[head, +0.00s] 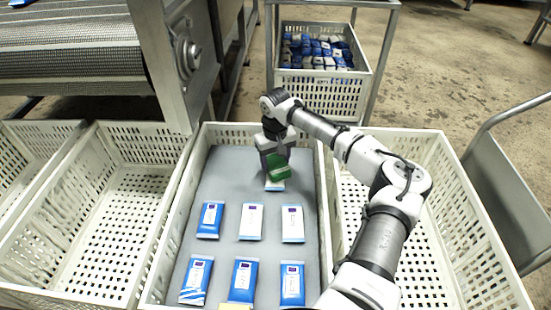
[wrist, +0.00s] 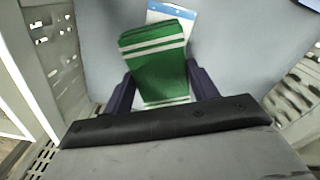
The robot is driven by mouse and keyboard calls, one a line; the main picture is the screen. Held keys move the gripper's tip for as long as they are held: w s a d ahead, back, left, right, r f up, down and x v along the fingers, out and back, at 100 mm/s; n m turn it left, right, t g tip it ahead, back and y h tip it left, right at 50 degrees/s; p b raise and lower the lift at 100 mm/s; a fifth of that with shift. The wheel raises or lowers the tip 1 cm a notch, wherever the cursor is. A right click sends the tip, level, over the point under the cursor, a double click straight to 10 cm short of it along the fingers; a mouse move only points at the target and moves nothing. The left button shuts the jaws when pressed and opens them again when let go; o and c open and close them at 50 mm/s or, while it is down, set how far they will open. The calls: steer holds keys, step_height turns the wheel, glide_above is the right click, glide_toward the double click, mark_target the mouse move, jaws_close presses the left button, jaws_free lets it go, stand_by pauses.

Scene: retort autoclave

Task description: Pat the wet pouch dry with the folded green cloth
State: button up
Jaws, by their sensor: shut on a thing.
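My gripper (head: 275,162) is shut on the folded green cloth (head: 279,169), at the far end of the grey-lined crate. In the wrist view the cloth (wrist: 158,62) is green with white stripes and sits between the dark fingers (wrist: 158,88). A white and blue pouch (head: 275,186) lies under the cloth, mostly hidden by it. Its far end shows past the cloth in the wrist view (wrist: 172,12). I cannot tell whether cloth and pouch touch, nor whether the pouch is wet.
Several blue or white pouches (head: 251,222) lie in two rows nearer me on the grey liner (head: 228,172). Empty white crates stand on the left (head: 113,190) and right (head: 440,215). A crate of pouches (head: 322,88) stands on a rack behind. A conveyor (head: 75,60) is at the back left.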

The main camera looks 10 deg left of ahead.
steer(key=shift+f, duration=0.4)
stand_by(0.7)
steer(key=shift+r, duration=0.1)
step_height(320, 180, up, 7)
steer(key=p, duration=0.8)
steer(key=shift+p, duration=0.3)
